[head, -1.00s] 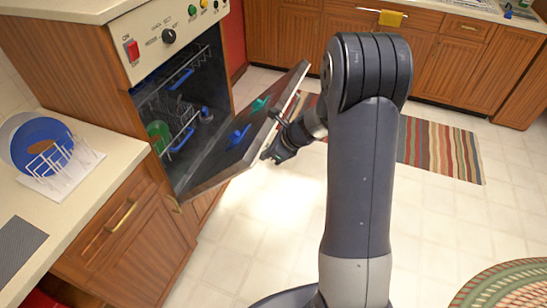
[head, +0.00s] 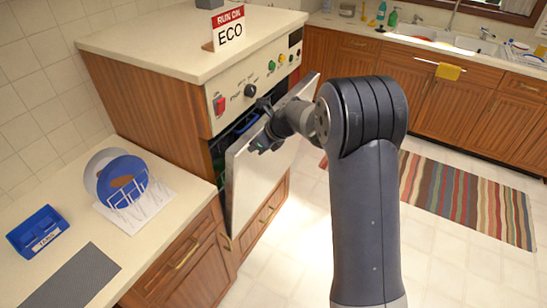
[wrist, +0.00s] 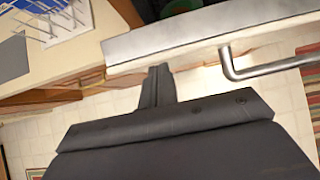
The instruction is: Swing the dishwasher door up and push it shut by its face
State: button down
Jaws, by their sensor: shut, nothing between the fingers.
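The dishwasher door (head: 262,175) is tilted up, nearly upright, with a gap between it and the body. Its pale outer face is towards me. The dark tub and a bit of rack show through the gap at the left and top. The dishwasher control panel (head: 262,78) is above, with a red switch and knobs. My gripper (head: 262,138) is at the upper part of the door's outer side. In the wrist view my shut, empty fingers (wrist: 157,84) meet or nearly meet the pale door panel (wrist: 200,32); contact is unclear. A metal handle (wrist: 272,68) is right of them.
A counter (head: 170,215) at left holds a blue plate (head: 122,180), a white rack (head: 140,212), a blue caddy (head: 38,232) and a grey mat (head: 75,278). A sign (head: 229,30) tops the cabinet. Open tiled floor and a striped rug (head: 465,195) lie right.

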aim_at(241, 141)
jog(key=shift+w+a+r, duration=0.2)
jog(key=shift+w+a, duration=0.3)
jog(key=shift+a, duration=0.25)
jog(key=shift+w+a+r, duration=0.2)
jog(key=shift+w+a, duration=0.3)
jog(key=shift+a, duration=0.2)
jog(key=shift+w+a+r, duration=0.2)
jog(key=shift+w+a, duration=0.3)
jog(key=shift+a, duration=0.25)
